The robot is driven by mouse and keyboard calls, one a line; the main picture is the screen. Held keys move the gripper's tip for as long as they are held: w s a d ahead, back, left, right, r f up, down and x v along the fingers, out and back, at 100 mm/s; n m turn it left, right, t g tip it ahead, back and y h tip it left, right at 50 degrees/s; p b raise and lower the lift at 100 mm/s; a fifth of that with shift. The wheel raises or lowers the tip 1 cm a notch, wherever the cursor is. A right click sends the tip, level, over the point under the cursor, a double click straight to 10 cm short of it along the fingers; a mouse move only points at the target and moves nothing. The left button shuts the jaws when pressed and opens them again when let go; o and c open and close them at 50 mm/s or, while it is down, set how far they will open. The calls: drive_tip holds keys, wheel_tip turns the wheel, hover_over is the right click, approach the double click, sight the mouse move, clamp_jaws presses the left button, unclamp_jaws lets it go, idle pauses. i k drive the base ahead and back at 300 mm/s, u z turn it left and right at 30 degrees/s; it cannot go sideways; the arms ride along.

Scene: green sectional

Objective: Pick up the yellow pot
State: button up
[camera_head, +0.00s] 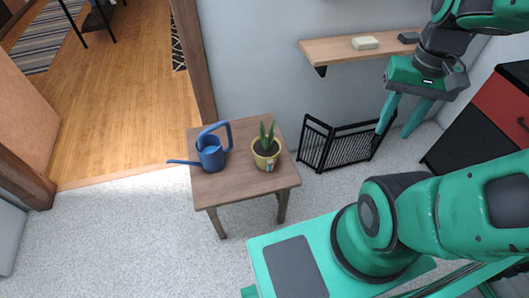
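The yellow pot (266,161) stands upright on a small wooden table (237,187), near its right side. A green spiky plant (266,138) grows out of it, and a small bluish-white mark shows on its front. My gripper (394,136) hangs at the upper right, its two green fingers pointing down and spread apart. It looks open and empty. It is well to the right of the pot and apart from it, in front of the black folding rack.
A blue watering can (210,152) stands left of the pot on the same table, spout pointing left. A black mesh rack (340,148) stands on the carpet to the right. Above it is a wooden shelf (345,49) with small blocks. Carpet (120,235) is clear at left.

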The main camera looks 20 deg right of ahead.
sight(266, 149)
drive_tip(key=z, duration=1.5)
drive_tip(key=k, duration=1.55)
drive_tip(key=u, duration=1.4)
drive_tip(key=i, duration=1)
drive_tip(key=z, duration=0.05)
